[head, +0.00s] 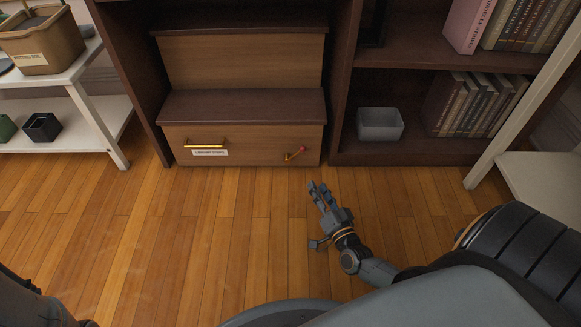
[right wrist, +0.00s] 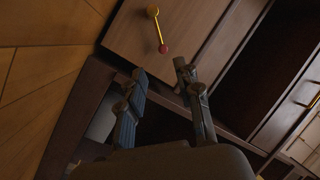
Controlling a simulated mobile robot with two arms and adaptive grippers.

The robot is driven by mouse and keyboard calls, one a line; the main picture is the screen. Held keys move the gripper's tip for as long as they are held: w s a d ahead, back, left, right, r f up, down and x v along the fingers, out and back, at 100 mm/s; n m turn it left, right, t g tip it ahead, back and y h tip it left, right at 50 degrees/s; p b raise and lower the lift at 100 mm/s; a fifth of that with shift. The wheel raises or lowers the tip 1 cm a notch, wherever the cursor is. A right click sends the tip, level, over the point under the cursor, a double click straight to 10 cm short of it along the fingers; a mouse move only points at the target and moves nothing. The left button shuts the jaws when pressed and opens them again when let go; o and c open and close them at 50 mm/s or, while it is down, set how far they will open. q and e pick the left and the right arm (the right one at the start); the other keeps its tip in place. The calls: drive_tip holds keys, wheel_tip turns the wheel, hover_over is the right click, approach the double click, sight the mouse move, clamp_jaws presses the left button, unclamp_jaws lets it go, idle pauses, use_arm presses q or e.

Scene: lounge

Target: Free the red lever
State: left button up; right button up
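The lever is a small gold bar with a red knob (head: 303,149) at its upper right end. It is mounted on the right side of the low wooden drawer front (head: 250,140). In the right wrist view the gold lever (right wrist: 157,28) shows its red knob just beyond my fingertips. My right gripper (head: 318,187) is below and slightly right of the lever in the head view, apart from it. In the right wrist view my right gripper (right wrist: 160,72) has its fingers spread with nothing between them. My left gripper is not in view.
A gold handle (head: 204,146) and a white label (head: 210,152) are on the drawer's left side. A grey bin (head: 380,124) and books (head: 470,105) stand on the right shelf. White racks flank both sides. The wooden floor (head: 220,220) before the drawer is clear.

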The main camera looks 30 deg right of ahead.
sight(295, 155)
drive_tip(key=w+d+b, duration=0.2)
drive_tip(key=w+b, duration=0.5)
drive_tip(key=w, duration=0.6)
drive_tip(key=shift+w+d, duration=0.3)
drive_tip(key=shift+w, duration=0.05)
drive_tip(key=shift+c, duration=0.2)
clamp_jaws()
